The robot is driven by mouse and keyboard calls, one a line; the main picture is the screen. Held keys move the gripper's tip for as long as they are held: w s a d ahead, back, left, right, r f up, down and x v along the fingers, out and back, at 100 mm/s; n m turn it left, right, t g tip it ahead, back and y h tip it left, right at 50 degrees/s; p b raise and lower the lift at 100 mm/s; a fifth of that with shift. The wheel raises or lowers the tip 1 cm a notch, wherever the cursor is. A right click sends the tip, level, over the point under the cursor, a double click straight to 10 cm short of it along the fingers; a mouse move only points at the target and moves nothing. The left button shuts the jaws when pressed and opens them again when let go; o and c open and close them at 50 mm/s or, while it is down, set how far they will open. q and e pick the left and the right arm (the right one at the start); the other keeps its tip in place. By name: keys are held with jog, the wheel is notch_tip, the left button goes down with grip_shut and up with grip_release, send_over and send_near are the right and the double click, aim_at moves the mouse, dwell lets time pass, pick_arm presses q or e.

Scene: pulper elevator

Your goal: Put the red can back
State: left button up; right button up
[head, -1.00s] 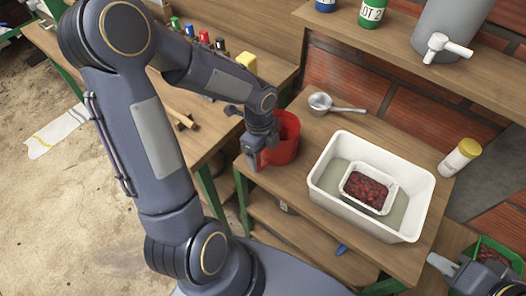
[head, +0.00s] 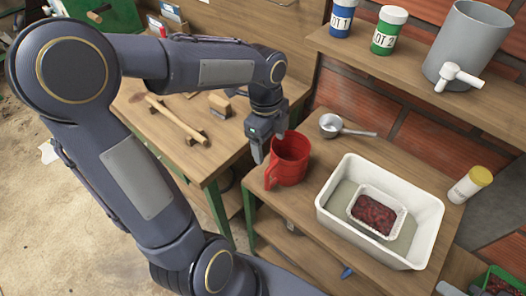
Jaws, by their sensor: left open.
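The red can (head: 290,160), with a handle on its front left side, stands upright on the left end of the wooden bench (head: 310,205). My left gripper (head: 267,153) points down at the can's upper left side, its jaws open and empty. One finger shows clear to the left of the can. The other is close to the rim, and I cannot tell whether it touches. Only a small grey piece at the bottom right edge may be my right gripper; its jaws do not show.
A white tub (head: 335,217) holding a small tray of red berries (head: 374,214) stands right of the can. A metal ladle (head: 333,125) lies behind. A yellow-capped bottle (head: 468,186) stands far right. A shelf above holds jars and a grey tank (head: 468,45). A second workbench (head: 195,160) lies left.

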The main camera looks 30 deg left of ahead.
pick_arm(q)
jog(key=s+d+r+n+t+h, duration=0.1)
jog(key=s+n+t, duration=0.2)
jog(key=s+n, duration=0.4)
jog(key=s+d+r+n+t+h, duration=0.1)
jog(key=s+n, duration=0.5)
jog(key=n, duration=0.7)
jog(key=shift+s+d+r+t+h, duration=0.35)
jog(key=shift+d+r+t, duration=0.4)
jog(key=shift+t, duration=0.15)
